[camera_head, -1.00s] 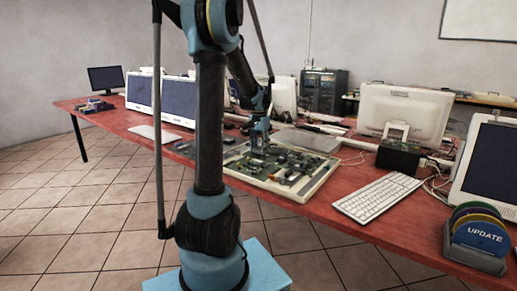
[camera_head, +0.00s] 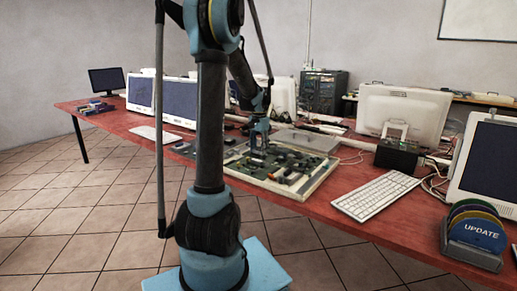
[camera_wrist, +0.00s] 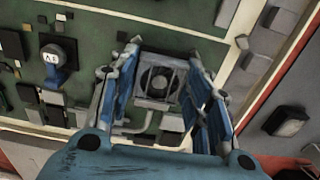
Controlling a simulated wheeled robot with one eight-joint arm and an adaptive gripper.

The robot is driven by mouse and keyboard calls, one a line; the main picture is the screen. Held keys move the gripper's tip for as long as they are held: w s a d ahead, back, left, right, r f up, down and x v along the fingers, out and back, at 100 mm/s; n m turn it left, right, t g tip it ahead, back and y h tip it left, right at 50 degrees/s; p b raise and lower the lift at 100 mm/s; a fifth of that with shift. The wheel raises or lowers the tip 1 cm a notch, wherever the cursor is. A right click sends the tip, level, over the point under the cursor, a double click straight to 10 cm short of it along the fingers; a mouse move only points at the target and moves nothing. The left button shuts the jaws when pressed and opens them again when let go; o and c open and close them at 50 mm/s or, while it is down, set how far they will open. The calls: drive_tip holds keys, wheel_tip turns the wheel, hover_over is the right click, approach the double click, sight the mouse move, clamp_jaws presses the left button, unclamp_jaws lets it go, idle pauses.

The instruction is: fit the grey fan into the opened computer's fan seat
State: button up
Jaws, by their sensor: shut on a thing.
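The opened computer (camera_head: 322,178) lies flat on the red table, its green board and parts facing up. My gripper (camera_head: 258,152) is low over the board's left part in the head view. In the wrist view my gripper (camera_wrist: 160,88) has a blue finger on each side of the grey fan (camera_wrist: 158,82), a square frame with a dark round middle, and is shut on it. The fan is over the green board (camera_wrist: 100,35). I cannot tell whether it touches the board. The fan seat is not clearly seen; the fan and fingers may cover it.
A white keyboard (camera_head: 376,197) lies right of the computer, with a dark box (camera_head: 398,155) behind it. A disc rack marked UPDATE (camera_head: 474,236) stands at the front right. Monitors (camera_head: 402,108) stand behind. Raised parts (camera_wrist: 57,58) sit left of the gripper.

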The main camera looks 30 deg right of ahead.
drive_tip(key=o, duration=1.1)
drive_tip(key=shift+s+a+f, duration=0.1)
drive_tip(key=shift+s+f, duration=0.15)
drive_tip(key=shift+c, duration=0.2)
drive_tip(key=o, duration=0.3)
drive_tip(key=shift+w+f, duration=0.35)
drive_tip(key=shift+w, duration=0.15)
drive_tip(key=shift+s+r, duration=0.2)
drive_tip(key=shift+r, duration=0.05)
drive_tip(key=shift+r, duration=0.1)
wheel_tip(320, 180, up, 12)
drive_tip(key=shift+r, duration=2.9)
